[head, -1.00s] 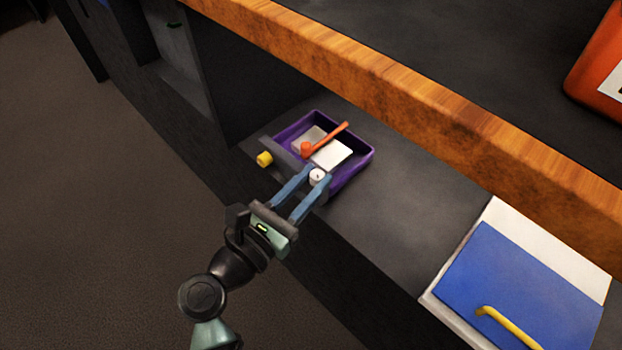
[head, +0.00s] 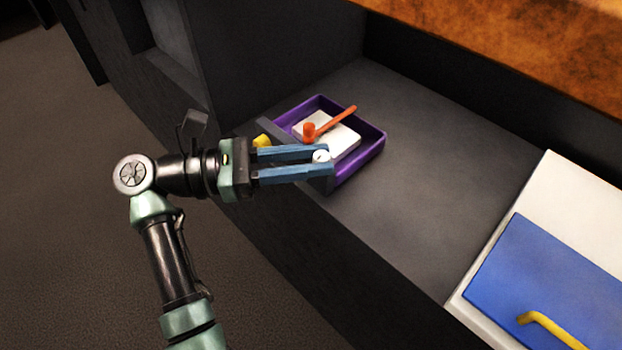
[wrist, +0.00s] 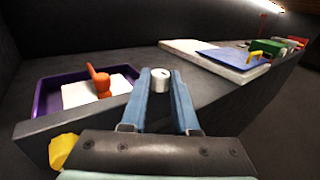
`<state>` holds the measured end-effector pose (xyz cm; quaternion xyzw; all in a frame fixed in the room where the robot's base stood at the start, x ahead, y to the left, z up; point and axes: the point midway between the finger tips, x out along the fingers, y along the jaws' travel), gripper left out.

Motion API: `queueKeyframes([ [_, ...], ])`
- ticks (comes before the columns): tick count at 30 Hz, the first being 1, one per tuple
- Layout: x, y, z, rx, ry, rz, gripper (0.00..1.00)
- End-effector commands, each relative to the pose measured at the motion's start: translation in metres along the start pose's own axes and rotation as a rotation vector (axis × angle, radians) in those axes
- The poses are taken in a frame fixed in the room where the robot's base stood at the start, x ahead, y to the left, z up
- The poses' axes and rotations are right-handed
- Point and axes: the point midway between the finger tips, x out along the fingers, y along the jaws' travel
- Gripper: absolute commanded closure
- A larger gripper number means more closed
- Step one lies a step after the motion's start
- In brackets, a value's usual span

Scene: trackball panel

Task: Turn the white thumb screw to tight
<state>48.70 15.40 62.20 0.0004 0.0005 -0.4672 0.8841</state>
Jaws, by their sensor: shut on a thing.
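The white thumb screw (head: 321,156) is a small round knob at the front edge of the purple tray, with a dark mark on its top. My gripper (head: 325,160) has its two blue fingers around the screw, one on each side, and is shut on it. In the wrist view the white thumb screw (wrist: 160,80) stands between the fingertips of my gripper (wrist: 160,88). Its lower part is partly hidden by the fingers in the head view.
The purple tray (head: 372,152) holds a white block (head: 345,141) and an orange lever (head: 335,121). A yellow knob (head: 262,141) is on the front at left. A blue panel with a yellow handle (head: 545,322) lies at right. Grey surface between them is clear.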

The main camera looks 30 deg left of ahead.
Motion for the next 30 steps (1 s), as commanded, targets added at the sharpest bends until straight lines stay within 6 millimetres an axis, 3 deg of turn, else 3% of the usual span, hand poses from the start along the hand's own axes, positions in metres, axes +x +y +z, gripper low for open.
queueKeyframes([
  [1,-0.0019,0.0024,-0.0085,0.004,0.001,-0.037,1.0],
  [15,-0.0002,0.0048,-0.0054,0.0,0.001,-0.297,1.0],
  [30,0.0007,0.0048,-0.0008,-0.002,-0.001,-0.357,1.0],
])
